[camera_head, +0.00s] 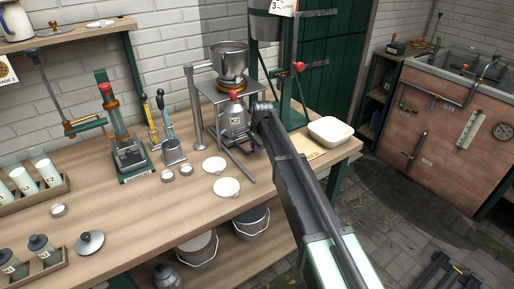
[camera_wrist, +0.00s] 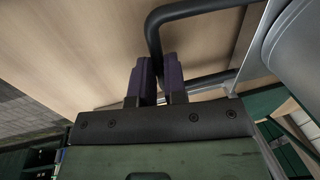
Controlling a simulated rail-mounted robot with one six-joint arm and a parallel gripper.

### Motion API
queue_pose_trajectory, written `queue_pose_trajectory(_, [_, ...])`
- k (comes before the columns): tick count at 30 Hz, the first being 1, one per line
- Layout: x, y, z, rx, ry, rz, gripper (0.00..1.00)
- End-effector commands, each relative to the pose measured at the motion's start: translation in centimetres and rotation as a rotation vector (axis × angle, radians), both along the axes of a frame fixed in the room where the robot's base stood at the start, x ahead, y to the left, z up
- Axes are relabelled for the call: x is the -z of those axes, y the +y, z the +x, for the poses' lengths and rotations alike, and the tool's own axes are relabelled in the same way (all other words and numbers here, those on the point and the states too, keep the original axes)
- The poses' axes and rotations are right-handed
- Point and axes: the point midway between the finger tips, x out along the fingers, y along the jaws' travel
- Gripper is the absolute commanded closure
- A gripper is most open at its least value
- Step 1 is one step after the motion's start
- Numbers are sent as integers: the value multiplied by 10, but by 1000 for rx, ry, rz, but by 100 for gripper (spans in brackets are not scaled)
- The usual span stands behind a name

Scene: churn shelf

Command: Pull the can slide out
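A grey metal can (camera_head: 233,122) with a red top stands under the metal stand on the bench. The can slide's dark bent handle bar (camera_wrist: 154,35) crosses the wrist view. Its lower bend lies between the two purple fingertips of my gripper (camera_wrist: 157,75). The fingers sit close on both sides of the bar and look shut on it. In the head view my gripper (camera_head: 257,146) is just right of the can, and my arm hides part of the slide.
A metal bowl (camera_head: 229,62) sits on the stand above the can. White discs (camera_head: 226,186) lie in front, and a white tub (camera_head: 330,131) stands to the right. Buckets (camera_head: 251,222) are below the bench. The floor at right is mostly free.

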Motion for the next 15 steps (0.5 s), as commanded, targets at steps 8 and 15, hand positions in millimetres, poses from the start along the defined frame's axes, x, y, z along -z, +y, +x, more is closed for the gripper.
queue_pose_trajectory(8, [0, 0, 0, 0, 0, 0, 100])
queue_pose_trajectory(15, [0, -6, -9, 0, 0, 0, 100])
